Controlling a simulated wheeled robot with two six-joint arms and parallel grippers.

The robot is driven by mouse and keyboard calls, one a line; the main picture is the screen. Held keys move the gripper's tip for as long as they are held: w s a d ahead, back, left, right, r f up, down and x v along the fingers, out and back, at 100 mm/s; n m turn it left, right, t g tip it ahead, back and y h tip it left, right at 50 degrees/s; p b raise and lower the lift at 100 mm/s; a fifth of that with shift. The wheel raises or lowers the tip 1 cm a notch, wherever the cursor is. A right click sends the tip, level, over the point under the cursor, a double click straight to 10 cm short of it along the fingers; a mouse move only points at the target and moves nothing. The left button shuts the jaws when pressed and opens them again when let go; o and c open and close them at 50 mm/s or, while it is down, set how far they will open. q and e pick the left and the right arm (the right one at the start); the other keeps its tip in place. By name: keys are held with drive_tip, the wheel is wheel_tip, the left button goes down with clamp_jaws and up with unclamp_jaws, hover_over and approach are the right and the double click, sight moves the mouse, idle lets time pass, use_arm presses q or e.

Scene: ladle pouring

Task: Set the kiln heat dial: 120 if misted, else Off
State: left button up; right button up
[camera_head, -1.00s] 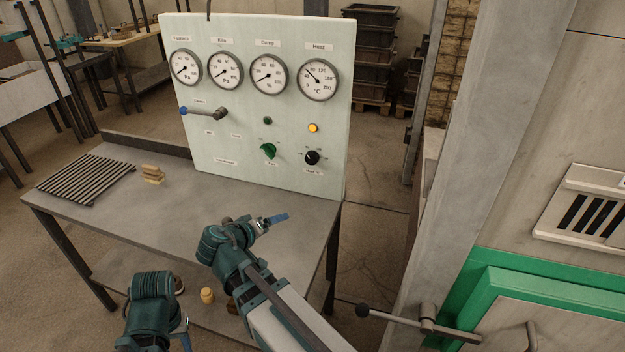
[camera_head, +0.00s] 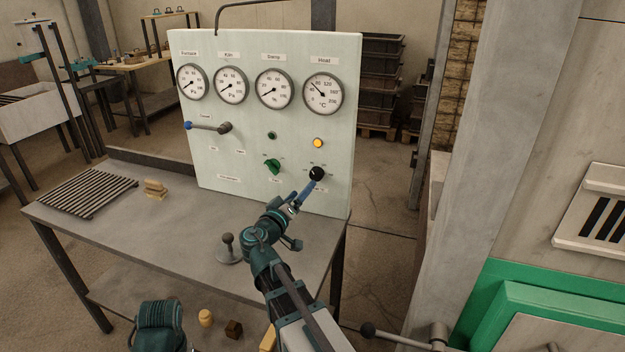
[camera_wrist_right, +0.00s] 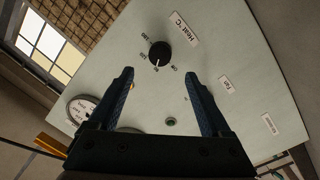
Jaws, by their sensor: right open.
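The black heat dial (camera_head: 317,174) sits at the lower right of the pale panel (camera_head: 235,150). In the right wrist view the dial (camera_wrist_right: 160,53) lies just beyond my fingertips, under a "Heat °C" label. Its white mark seems to point at the small label between Off and 120; the digits are too small to be sure. My right gripper (camera_wrist_right: 163,78) is open and empty, its two blue fingers facing the dial from a little way off. In the head view my right gripper (camera_head: 308,192) is just below the dial, partly covering its lower labels. My left gripper is out of view.
Four round gauges, including Damp (camera_head: 274,88) and Heat (camera_head: 323,94), line the panel's top. An amber lamp (camera_head: 318,143) glows above the dial. A green knob (camera_head: 273,166) is left of it. A grey knobbed object (camera_head: 229,248) stands on the table. A lever (camera_head: 368,329) projects at lower right.

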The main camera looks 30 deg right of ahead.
sight(314, 176)
drive_tip(key=x, duration=0.8)
drive_tip(key=shift+w+d, duration=0.1)
clamp_jaws()
drive_tip(key=shift+f, duration=0.1)
drive_tip(key=shift+n, duration=0.3)
drive_tip(key=n+b, duration=0.1)
drive_tip(key=n, duration=0.4)
drive_tip(key=shift+f+n+t, duration=0.1)
drive_tip(key=shift+n+t, duration=0.2)
drive_tip(key=n+b, duration=0.1)
drive_tip(key=n, duration=0.5)
drive_tip(key=shift+t, duration=0.3)
drive_tip(key=shift+n, duration=0.3)
